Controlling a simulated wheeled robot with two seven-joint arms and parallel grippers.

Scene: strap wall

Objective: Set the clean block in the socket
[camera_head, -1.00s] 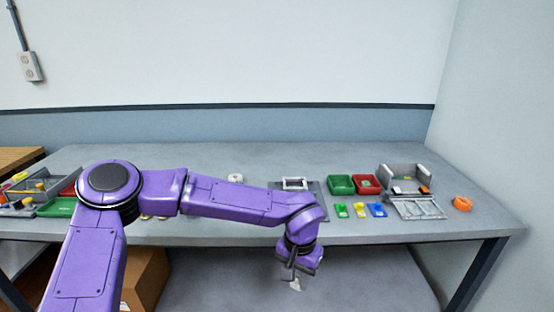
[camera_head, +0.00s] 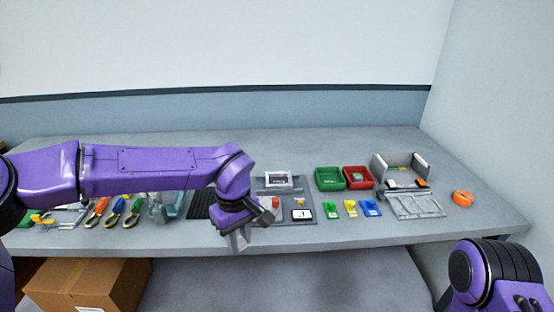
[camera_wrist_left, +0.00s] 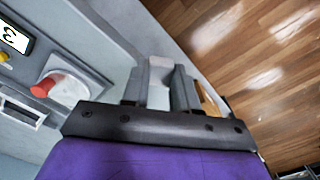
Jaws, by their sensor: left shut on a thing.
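My left gripper (camera_head: 238,242) hangs at the table's front edge, left of a grey board (camera_head: 270,187). In the left wrist view the gripper (camera_wrist_left: 160,82) is shut on a pale grey-white block (camera_wrist_left: 159,88), held between the two fingers. In the head view the block is mostly hidden by the fingers. The board carries a light raised frame (camera_head: 290,181) with a dark opening, which may be the socket; I cannot be sure. My right arm shows at the lower right, but its gripper is out of view.
A red knob (camera_head: 275,203) and a small number display (camera_head: 302,214) are by the board. Green (camera_head: 329,181) and red (camera_head: 357,180) bins, coloured tags and a grey tray (camera_head: 414,205) stand right. Several tools lie left. A cardboard box (camera_head: 90,285) is below the table.

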